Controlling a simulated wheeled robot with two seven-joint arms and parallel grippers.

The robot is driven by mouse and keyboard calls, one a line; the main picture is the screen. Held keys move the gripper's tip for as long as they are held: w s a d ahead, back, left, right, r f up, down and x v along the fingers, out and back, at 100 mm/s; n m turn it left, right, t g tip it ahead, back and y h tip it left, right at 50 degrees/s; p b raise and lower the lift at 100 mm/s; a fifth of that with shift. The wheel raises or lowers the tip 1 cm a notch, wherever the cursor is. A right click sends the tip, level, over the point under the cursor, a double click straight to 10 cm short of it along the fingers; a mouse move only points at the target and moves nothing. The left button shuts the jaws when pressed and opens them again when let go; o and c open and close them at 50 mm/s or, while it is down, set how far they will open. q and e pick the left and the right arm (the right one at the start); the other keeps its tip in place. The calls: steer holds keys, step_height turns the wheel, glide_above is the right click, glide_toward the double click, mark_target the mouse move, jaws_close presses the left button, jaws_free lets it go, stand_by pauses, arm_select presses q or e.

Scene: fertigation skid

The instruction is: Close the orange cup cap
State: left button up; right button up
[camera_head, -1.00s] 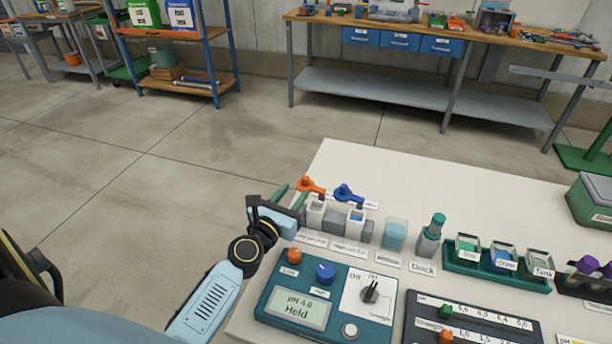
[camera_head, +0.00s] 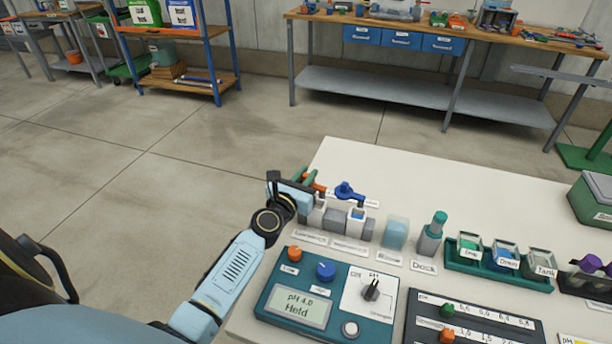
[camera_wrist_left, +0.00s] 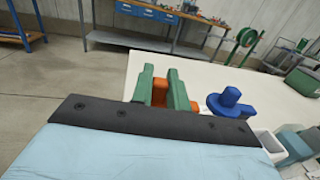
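The orange cup cap (camera_head: 314,186) stands raised behind its white cup at the table's left end; it also shows in the left wrist view (camera_wrist_left: 159,93). My left gripper (camera_head: 302,176) is at this cap. In the left wrist view its two green fingers (camera_wrist_left: 161,84) stand on either side of the orange knob, which fills the narrow gap between them, so it looks shut on the cap. More of the orange part shows right of the fingers. The orange cap's cup (camera_head: 317,212) is partly hidden by my gripper. My right gripper is not in view.
A blue cap (camera_head: 346,191) stands raised close on the right, over a second cup. A pale blue block (camera_head: 396,232) and a grey dock with a green-topped probe (camera_head: 432,232) follow. A teal control box (camera_head: 325,298) lies in front. The table behind the caps is clear.

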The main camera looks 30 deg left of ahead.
arm_select(q)
jaws_close()
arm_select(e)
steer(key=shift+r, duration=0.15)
arm_select(q)
steer(key=shift+s+d+r+n+y+p, duration=0.1)
steer(key=shift+s+n+y+p, duration=0.15)
steer(key=shift+n+y+p, duration=0.45)
steer(key=shift+s+y, duration=0.1)
steer(key=shift+y, duration=0.3)
steer(key=o, duration=0.6)
jaws_free()
steer(key=shift+c, duration=0.2)
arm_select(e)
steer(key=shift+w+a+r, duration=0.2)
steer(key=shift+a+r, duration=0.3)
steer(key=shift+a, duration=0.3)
